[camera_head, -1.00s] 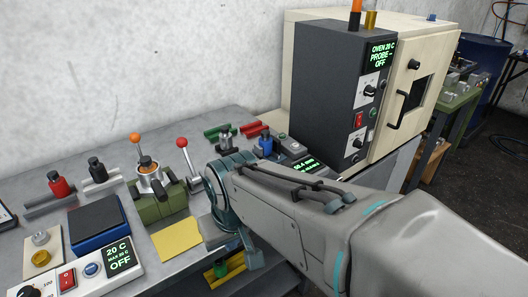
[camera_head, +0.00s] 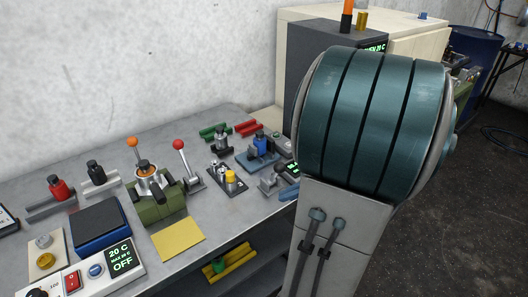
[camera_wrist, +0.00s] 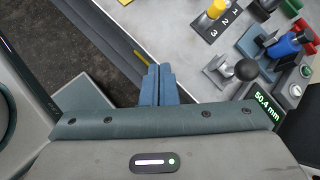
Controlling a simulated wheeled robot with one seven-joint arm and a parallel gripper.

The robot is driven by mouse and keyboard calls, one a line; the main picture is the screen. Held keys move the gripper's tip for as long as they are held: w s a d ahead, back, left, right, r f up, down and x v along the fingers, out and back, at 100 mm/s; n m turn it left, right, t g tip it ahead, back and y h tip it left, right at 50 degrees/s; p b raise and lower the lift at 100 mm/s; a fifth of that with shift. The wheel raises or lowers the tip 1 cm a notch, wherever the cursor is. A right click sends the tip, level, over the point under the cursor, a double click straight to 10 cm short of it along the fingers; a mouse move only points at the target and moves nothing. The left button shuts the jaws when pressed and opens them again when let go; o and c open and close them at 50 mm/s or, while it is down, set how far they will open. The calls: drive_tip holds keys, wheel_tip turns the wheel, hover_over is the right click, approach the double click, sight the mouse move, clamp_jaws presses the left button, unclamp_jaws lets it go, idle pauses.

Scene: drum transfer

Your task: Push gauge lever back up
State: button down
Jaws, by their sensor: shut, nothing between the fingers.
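The gauge has a green-lit display reading 50.4 mm (camera_wrist: 264,109) at the right of the wrist view. A lever with a black ball knob (camera_wrist: 247,69) on a grey bracket stands beside the display, leaning low. My gripper (camera_wrist: 158,70) is shut and empty, its blue-grey fingers left of the knob and apart from it, over the bench's front edge. In the head view, the grey bracket (camera_head: 268,184) shows near the bench's right end, but my arm hides much of the display and my gripper cannot be made out clearly.
A blue clamp (camera_wrist: 286,45) and a numbered plate with a yellow-topped peg (camera_wrist: 217,9) stand close by. A red-knobbed lever (camera_head: 180,145) and a green-based fixture (camera_head: 160,203) stand farther left. The oven (camera_head: 300,60) is behind my arm.

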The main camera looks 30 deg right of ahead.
drive_tip(key=s+d+m+t+h, duration=0.3)
drive_tip(key=d+m, duration=0.5)
drive_tip(key=d, duration=0.3)
drive_tip(key=shift+s+d+r+t+p, duration=0.2)
drive_tip(key=shift+s+d+t+p, duration=0.1)
drive_tip(key=shift+t+p, duration=0.2)
drive_tip(key=p, duration=0.2)
approach(275, 173)
drive_tip(key=x, duration=0.2)
drive_tip(key=shift+w+d+f, duration=0.2)
drive_tip(key=shift+f, duration=0.15)
